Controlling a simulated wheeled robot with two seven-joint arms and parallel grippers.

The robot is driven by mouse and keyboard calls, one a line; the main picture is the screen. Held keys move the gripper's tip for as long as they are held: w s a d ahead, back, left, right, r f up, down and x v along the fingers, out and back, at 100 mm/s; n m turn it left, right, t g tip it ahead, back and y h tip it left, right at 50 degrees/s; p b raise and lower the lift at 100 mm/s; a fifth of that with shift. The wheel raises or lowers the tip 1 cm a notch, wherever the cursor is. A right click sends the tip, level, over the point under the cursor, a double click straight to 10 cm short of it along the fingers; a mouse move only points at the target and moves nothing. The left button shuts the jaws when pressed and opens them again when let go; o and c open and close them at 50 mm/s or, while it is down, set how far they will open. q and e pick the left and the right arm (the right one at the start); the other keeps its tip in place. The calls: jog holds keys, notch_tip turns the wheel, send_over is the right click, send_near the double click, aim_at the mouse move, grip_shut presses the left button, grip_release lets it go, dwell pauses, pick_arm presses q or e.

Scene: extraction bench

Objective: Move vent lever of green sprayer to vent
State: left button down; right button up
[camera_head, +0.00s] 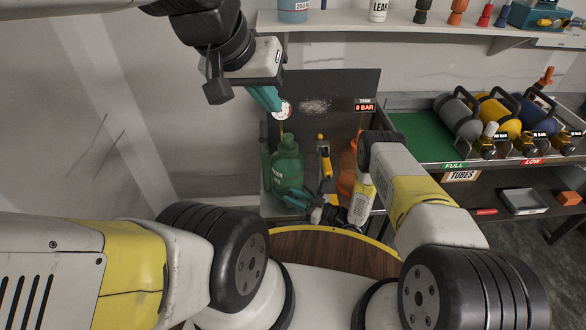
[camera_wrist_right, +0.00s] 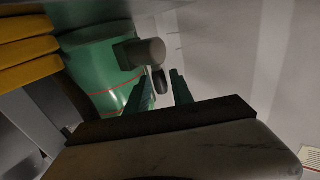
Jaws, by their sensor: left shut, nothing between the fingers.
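The green sprayer (camera_head: 287,172) stands upright on the bench beyond the table, and its green body (camera_wrist_right: 95,65) fills the upper left of the right wrist view. In that view a grey round fitting (camera_wrist_right: 140,53) sticks out from it, with a small dark piece (camera_wrist_right: 160,82) below, possibly the vent lever. My right gripper (camera_wrist_right: 160,85) is open, its teal fingers on either side of the dark piece; contact is unclear. In the head view the right gripper (camera_head: 290,200) is low beside the sprayer. My left gripper (camera_head: 270,98) is shut and empty, above the sprayer.
An orange sprayer (camera_head: 346,172) stands to the right, partly hidden by my right arm. A dark back panel carries a "0 BAR" display (camera_head: 365,107). A shelf (camera_head: 345,18) runs above.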

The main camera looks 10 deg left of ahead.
jog(key=shift+x, duration=2.1)
grip_shut()
